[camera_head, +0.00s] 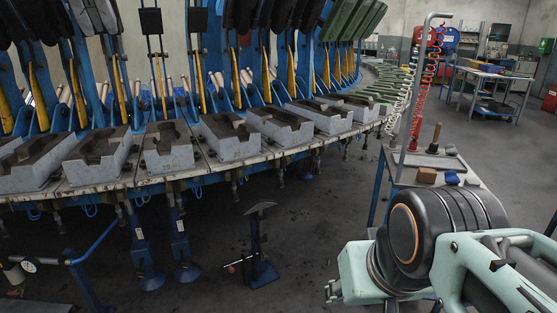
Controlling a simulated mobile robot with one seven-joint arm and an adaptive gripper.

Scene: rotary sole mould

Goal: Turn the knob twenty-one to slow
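I cannot make out a knob marked twenty-one or a slow setting in this view. The rotary sole mould machine (145,183) curves from the left to the back, with grey mould blocks (168,150) along its rim. My arm, mint green and black, fills the lower right. No gripper fingers show, so I cannot see whether my gripper is open or touching anything. A small round white dial (28,266) is at the lower left, beside a blue bar; its markings are too small to read.
A side table (408,165) with a brush (435,138), a brown block (427,175) and a blue item (452,179) stands right of the machine. Coiled red and white hoses hang above it. A dark metal stand (260,250) is on the floor. Open floor (310,220) lies around it.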

